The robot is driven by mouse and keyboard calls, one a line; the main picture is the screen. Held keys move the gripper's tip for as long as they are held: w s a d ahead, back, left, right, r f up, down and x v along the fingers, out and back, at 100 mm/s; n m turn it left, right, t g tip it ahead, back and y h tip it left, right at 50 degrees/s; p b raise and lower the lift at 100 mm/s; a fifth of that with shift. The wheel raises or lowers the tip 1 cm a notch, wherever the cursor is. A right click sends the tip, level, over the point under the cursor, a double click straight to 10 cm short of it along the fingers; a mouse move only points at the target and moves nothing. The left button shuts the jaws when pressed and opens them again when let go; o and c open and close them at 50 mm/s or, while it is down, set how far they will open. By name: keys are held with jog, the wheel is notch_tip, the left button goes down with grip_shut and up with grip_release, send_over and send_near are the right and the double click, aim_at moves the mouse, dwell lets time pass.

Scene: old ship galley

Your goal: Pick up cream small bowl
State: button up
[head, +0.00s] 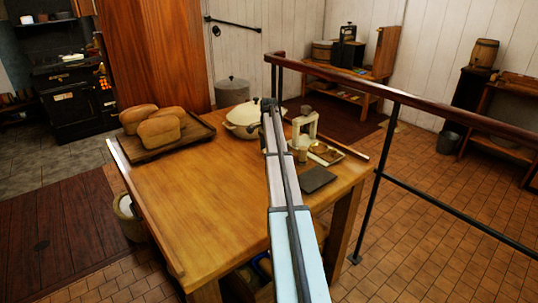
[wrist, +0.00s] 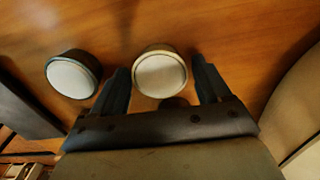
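In the wrist view, a small round cream bowl (wrist: 160,76) with a pale inside and tan rim sits on the wooden table. My gripper (wrist: 160,65) is open, with one dark finger on each side of the bowl. Small gaps show between the bowl and the fingers; I cannot tell how high the fingers are. In the head view, my gripper (head: 268,104) is over the far part of the table. The small bowl cannot be made out there, with my arm across that area.
A dark-rimmed bowl (wrist: 72,76) stands left of my left finger. A large cream pot (head: 242,120) stands close beside my gripper. A press-like stand (head: 304,128), a dark slab (head: 317,179) and a bread board (head: 200,140) are on the table (head: 190,205). Its front left is clear.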

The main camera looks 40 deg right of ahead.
jog(key=c, duration=0.9)
jog(key=shift+o, duration=0.2)
jog(key=shift+r, duration=0.1)
